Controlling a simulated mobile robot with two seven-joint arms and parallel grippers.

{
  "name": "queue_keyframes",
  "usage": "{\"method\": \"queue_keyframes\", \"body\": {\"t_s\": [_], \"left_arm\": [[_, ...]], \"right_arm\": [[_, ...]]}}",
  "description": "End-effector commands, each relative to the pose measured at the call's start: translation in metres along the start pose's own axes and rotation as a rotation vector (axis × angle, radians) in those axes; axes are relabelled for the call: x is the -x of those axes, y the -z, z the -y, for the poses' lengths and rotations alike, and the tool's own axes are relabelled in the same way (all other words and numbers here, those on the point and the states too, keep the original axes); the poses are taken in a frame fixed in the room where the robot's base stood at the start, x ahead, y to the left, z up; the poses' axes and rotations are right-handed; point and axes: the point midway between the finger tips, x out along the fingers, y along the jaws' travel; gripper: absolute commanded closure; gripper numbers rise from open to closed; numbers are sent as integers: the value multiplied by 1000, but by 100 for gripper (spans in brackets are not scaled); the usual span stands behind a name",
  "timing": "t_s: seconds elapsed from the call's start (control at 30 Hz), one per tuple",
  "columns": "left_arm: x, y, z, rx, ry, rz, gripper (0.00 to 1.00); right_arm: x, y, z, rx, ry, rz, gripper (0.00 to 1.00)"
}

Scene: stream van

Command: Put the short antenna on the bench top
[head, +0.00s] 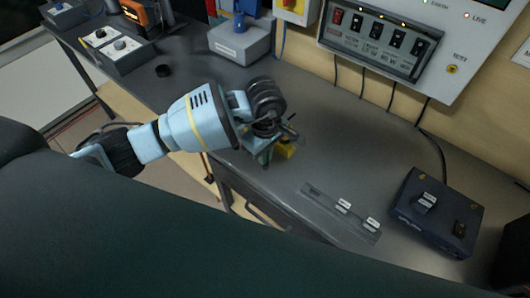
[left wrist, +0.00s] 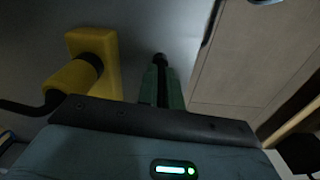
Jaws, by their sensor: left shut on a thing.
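My left gripper (head: 265,160) reaches in from the left and points down at the front edge of the grey bench top (head: 330,150). In the left wrist view its green fingers (left wrist: 161,88) are shut on a slim black piece with a rounded end, which looks like the short antenna (left wrist: 160,60). In the head view the wrist and fingers hide most of this piece. I cannot tell whether it touches the bench. My right gripper is not in view.
A yellow block (head: 287,150) with a black cable is close beside the fingers; it also shows in the left wrist view (left wrist: 95,50). A labelled grey strip (head: 325,196) and a dark blue box (head: 440,205) lie to the right. Bench between gripper and switch panel (head: 375,40) is clear.

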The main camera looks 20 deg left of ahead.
Motion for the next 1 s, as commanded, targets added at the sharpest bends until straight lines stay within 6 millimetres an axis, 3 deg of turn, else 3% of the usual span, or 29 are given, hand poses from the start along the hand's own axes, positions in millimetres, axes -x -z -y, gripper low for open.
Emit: {"method": "queue_keyframes", "body": {"t_s": [0.23, 0.3, 0.43, 0.77, 1.0], "left_arm": [[-4, 0, 0, 0, 1, 1, 100], [-4, 0, 0, 0, 0, 0, 86], [-3, 0, 0, 0, 0, 0, 71], [0, 0, 0, 0, -1, 0, 71], [34, 0, -1, -1, -5, -3, 71]], "right_arm": [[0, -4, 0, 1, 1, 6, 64], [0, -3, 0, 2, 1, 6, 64], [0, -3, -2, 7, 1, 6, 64], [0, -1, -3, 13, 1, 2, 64], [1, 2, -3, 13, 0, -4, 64]]}}
